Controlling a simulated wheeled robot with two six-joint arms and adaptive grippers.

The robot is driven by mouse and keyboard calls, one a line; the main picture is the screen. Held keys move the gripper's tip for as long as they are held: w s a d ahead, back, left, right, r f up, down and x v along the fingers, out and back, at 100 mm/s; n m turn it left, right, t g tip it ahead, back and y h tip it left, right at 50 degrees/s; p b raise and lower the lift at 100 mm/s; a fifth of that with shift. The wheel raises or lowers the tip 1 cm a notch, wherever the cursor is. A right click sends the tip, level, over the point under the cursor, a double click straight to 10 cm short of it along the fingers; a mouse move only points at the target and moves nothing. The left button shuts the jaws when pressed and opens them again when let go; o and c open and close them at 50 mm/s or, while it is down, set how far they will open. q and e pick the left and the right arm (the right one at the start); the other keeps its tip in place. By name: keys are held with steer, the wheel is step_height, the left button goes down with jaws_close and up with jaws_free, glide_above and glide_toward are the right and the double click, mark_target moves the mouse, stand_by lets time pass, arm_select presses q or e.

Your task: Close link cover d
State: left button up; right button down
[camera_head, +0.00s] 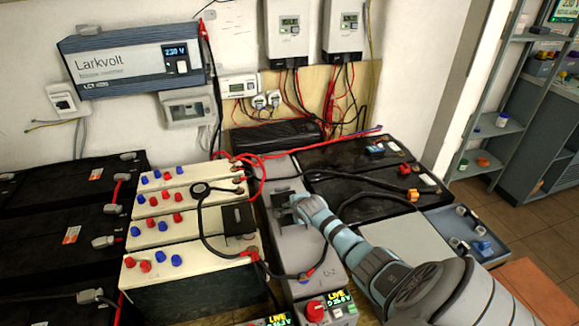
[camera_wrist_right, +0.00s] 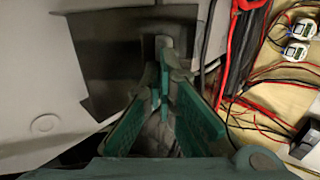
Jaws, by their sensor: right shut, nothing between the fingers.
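My right gripper (camera_head: 292,208) is over the long grey housing in the middle. Its fingers are shut with nothing between them. A dark flap (camera_head: 283,216), possibly a link cover, shows beside and partly behind the fingertips. In the right wrist view a dark grey plate (camera_wrist_right: 100,60) with an upright tab (camera_wrist_right: 162,46) lies just beyond the shut green fingers (camera_wrist_right: 163,85). I cannot tell whether they touch or how far the plate is open. Another black cover (camera_head: 238,219) sits on the cream batteries (camera_head: 165,234). No letter d is readable. My left gripper is out of view.
Black cables loop over the batteries left of my gripper, and red leads (camera_head: 262,160) run behind it. Black batteries (camera_head: 355,165) stand at the back right. A blue-grey tray (camera_head: 465,222) with small parts is at the right. A red knob (camera_head: 315,311) is at the front.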

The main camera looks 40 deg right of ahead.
mark_target(287, 195)
steer(key=w+b, duration=0.1)
steer(key=w+d+b, duration=0.1)
steer(key=w+d+f+b, duration=0.1)
steer(key=w+b, duration=0.1)
steer(key=shift+d, duration=0.25)
steer(key=shift+w+d+r, duration=0.2)
steer(key=shift+w+r, duration=0.1)
steer(key=shift+w, duration=0.15)
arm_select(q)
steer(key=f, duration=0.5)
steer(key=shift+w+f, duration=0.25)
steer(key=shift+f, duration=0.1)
arm_select(e)
steer(key=shift+r, duration=0.1)
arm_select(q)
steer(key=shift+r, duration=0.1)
